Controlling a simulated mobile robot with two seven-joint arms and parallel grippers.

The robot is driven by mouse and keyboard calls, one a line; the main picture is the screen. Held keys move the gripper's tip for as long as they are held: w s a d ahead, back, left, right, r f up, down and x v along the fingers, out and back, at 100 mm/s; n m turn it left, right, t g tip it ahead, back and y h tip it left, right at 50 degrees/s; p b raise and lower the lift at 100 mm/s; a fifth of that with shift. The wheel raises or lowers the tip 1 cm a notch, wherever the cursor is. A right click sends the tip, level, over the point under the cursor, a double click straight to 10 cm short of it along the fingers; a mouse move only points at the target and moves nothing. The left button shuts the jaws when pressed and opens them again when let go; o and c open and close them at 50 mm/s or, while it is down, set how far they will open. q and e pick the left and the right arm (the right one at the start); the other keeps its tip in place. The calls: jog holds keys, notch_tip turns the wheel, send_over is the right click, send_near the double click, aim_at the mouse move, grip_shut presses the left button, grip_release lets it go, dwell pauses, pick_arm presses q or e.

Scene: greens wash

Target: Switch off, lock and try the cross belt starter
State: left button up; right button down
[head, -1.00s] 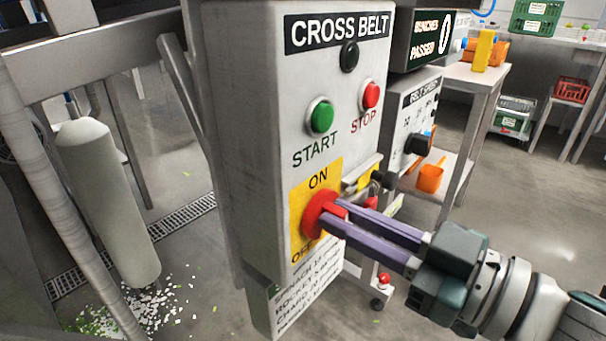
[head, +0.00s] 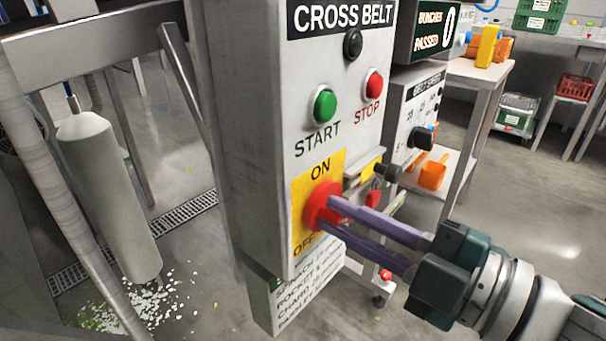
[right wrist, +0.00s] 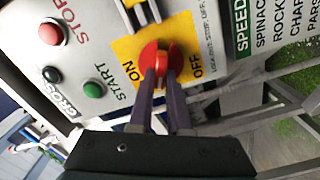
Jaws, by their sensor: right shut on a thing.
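The grey cross belt starter box (head: 260,130) carries a green START button (head: 325,105), a red STOP button (head: 374,83) and a red rotary switch (head: 314,204) on a yellow ON/OFF plate (head: 302,228). My right gripper (head: 330,213) is shut on the switch's red handle, one purple finger on each side. The right wrist view also shows the switch (right wrist: 149,57), with ON to its left and OFF to its right. The handle's exact angle is partly hidden by the fingers. A small red item (head: 374,193), possibly a padlock, is at the box's right side. My left gripper is not in view.
A belt speed box (head: 412,125) and a bunches counter (head: 425,30) stand close to the right. A bench (head: 480,75) with an orange scoop (head: 432,175) is behind. A pale cylinder (head: 105,190) hangs at the left. Open floor lies at the right.

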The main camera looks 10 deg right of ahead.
jog(key=n, duration=0.1)
jog(key=n+b, duration=0.1)
jog(key=n, duration=0.3)
jog(key=shift+f, duration=0.25)
jog(key=shift+n, duration=0.3)
jog(key=c, duration=0.9)
grip_release()
jog(key=shift+o, duration=0.2)
jog(key=shift+s, duration=0.15)
jog(key=v, duration=0.9)
jog(key=shift+s+d, duration=0.25)
jog(key=shift+s, duration=0.05)
